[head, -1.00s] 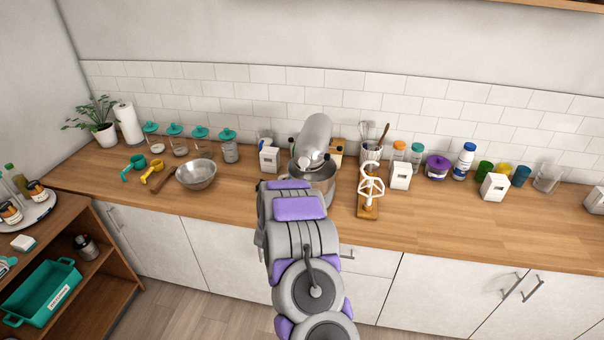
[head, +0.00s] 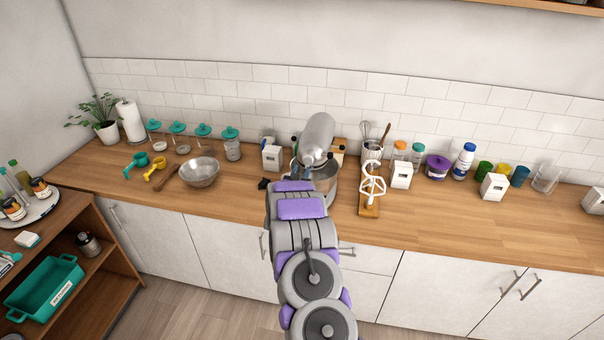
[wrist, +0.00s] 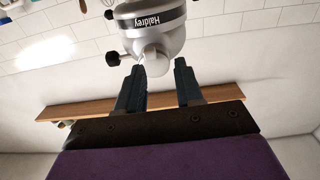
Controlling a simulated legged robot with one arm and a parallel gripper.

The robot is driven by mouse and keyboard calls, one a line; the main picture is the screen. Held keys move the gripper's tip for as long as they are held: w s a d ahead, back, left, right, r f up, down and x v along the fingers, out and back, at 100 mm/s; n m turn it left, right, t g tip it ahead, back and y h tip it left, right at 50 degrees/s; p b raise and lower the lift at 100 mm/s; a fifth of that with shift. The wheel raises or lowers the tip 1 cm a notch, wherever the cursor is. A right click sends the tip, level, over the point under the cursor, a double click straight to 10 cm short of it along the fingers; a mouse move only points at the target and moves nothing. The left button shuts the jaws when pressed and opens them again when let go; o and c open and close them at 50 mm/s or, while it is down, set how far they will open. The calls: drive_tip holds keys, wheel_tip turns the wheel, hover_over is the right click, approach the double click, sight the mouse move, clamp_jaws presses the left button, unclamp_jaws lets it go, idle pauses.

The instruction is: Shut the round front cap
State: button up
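The stand mixer (head: 318,132) has a silver head and stands on the counter beyond my arm. In the wrist view its head (wrist: 150,30) appears upside down, with a "Haldrey" band. The round front cap (wrist: 156,64) is at the head's near end, close to my fingertips. I cannot tell how far the cap stands open. My gripper (wrist: 158,72) is open, with one dark finger on each side of the cap's lower part. Nothing is seen between the fingers, and contact with the cap is unclear. In the head view my arm hides most of the gripper and the cap.
The mixer bowl (head: 325,180) sits under the head. A white box (head: 272,158) stands close on the left, and a beater on a wooden stand (head: 369,208) on the right. A metal bowl (head: 198,172) is further left. The right front counter is clear.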

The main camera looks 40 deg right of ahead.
drive_tip(key=shift+d, duration=0.1)
drive_tip(key=shift+c, duration=0.8)
drive_tip(key=shift+d+f, duration=0.1)
drive_tip(key=shift+d, duration=0.15)
drive_tip(key=shift+c, duration=0.6)
drive_tip(key=shift+d+f, duration=0.25)
drive_tip(key=shift+d, duration=0.8)
clamp_jaws()
drive_tip(key=shift+c, duration=1.6)
unclamp_jaws()
drive_tip(key=shift+a+r, duration=0.25)
drive_tip(key=shift+a, duration=0.65)
drive_tip(key=o, duration=0.3)
drive_tip(key=shift+a, duration=0.25)
drive_tip(key=shift+o, duration=0.7)
drive_tip(key=shift+d, duration=0.1)
drive_tip(key=o, duration=0.3)
drive_tip(key=shift+d+f, duration=0.15)
drive_tip(key=shift+d, duration=0.45)
drive_tip(key=shift+d+f, duration=0.1)
drive_tip(key=shift+d, duration=0.25)
drive_tip(key=b+v, duration=0.2)
drive_tip(key=v, duration=1.5)
drive_tip(key=shift+s, duration=0.15)
